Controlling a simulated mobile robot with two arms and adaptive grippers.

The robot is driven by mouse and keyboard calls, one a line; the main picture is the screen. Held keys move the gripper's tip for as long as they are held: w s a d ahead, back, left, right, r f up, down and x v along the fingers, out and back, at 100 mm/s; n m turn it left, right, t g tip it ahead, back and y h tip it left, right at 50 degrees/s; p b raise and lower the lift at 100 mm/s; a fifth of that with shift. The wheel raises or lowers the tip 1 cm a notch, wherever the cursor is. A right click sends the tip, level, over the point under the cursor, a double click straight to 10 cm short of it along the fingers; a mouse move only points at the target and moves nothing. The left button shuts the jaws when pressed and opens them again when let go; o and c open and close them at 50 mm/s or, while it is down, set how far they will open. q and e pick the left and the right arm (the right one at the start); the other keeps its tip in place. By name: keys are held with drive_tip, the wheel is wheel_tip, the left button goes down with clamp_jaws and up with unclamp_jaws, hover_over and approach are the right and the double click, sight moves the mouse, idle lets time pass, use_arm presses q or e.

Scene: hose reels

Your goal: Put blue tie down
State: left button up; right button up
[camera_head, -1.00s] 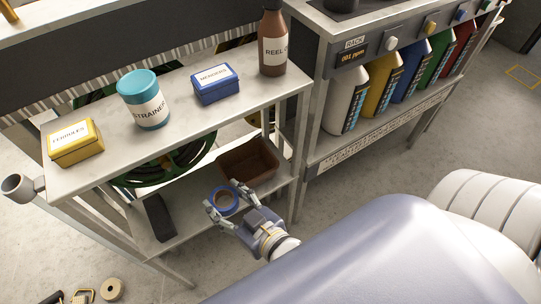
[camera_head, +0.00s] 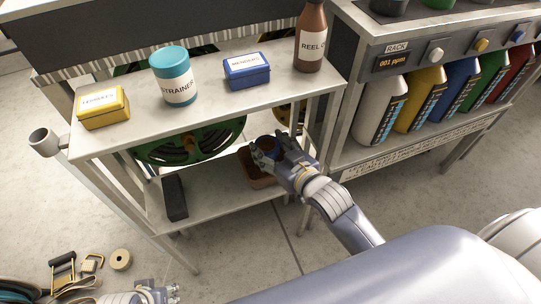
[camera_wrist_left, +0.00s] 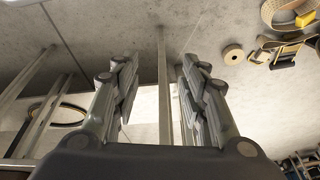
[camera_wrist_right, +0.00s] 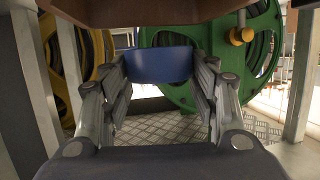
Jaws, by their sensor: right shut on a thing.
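The blue tie, a blue ring (camera_head: 268,144), is in my right gripper (camera_head: 268,152), over the lower shelf of the left rack. In the right wrist view the blue band (camera_wrist_right: 159,65) sits between the two fingers. The fingers and wrist cover part of the ring in the head view. My left gripper (camera_head: 165,293) is at the bottom left of the head view, low and away from the rack. In the left wrist view its fingers (camera_wrist_left: 152,80) stand apart with nothing between them.
The green hose reel (camera_head: 165,152) is behind. A tape roll (camera_head: 120,260) lies on the floor. Bare shelf lies between block and bin.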

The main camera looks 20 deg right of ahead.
sight(270, 156)
wheel_tip(270, 156, down, 3)
drive_tip(key=shift+f+b, duration=0.2)
drive_tip(key=shift+b, duration=0.55)
use_arm(q)
drive_tip(key=v, duration=0.5)
drive_tip(key=shift+w+a+r, duration=0.1)
drive_tip(key=shift+w+r, duration=0.05)
drive_tip(key=shift+r, duration=0.15)
use_arm(e)
drive_tip(key=shift+f, duration=0.15)
use_arm(q)
drive_tip(key=shift+r, duration=0.2)
use_arm(e)
drive_tip(key=shift+f, duration=0.5)
drive_tip(key=o, duration=1.1)
drive_tip(key=shift+c, duration=0.2)
